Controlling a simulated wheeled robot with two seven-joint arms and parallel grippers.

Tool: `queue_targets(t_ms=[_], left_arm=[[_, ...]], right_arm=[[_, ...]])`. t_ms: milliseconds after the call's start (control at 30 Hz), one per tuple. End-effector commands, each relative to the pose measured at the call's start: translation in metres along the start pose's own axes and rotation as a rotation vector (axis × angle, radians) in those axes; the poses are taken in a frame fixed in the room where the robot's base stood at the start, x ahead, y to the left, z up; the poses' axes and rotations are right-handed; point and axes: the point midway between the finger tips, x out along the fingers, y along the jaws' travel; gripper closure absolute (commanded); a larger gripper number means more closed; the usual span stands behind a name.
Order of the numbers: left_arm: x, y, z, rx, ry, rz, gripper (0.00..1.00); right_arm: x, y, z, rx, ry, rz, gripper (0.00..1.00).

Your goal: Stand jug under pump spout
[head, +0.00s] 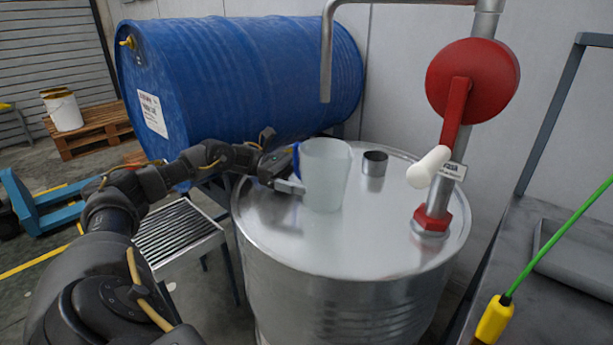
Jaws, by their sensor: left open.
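A translucent pale jug (326,178) stands upright on the shiny steel drum (375,245), toward the left of its lid. The pump's spout (326,70) comes down from the top, and its open end hangs above the jug's rim in the head view, with a gap between. I cannot tell whether they line up in depth. My left gripper (291,172) is open at the jug's left side, where a bit of blue shows; I cannot tell whether it touches. The red pump (473,80) rises from the lid's right side. My right gripper is not in view.
A small metal cup (375,163) stands on the lid right of the jug. A pump handle with a white grip (428,167) hangs over the lid. A blue barrel (245,75) lies behind. A grated stand (178,235) is at left, a dark bench (560,260) at right.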

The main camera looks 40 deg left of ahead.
Motion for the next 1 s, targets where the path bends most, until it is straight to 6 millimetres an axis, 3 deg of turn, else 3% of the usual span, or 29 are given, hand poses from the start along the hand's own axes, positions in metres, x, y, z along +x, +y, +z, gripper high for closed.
queue_targets(t_ms=[233, 400, 1000], left_arm=[[-0.048, 0.001, -0.001, 0.004, 0.003, 0.008, 0.0], [-0.065, 0.001, 0.0, 0.002, 0.001, 0.004, 0.0], [-0.073, 0.0, 0.0, 0.001, 0.001, 0.003, 0.0]], right_arm=[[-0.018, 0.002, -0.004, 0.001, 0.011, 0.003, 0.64], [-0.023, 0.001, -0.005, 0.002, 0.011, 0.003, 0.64], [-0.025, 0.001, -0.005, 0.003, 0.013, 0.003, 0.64]])
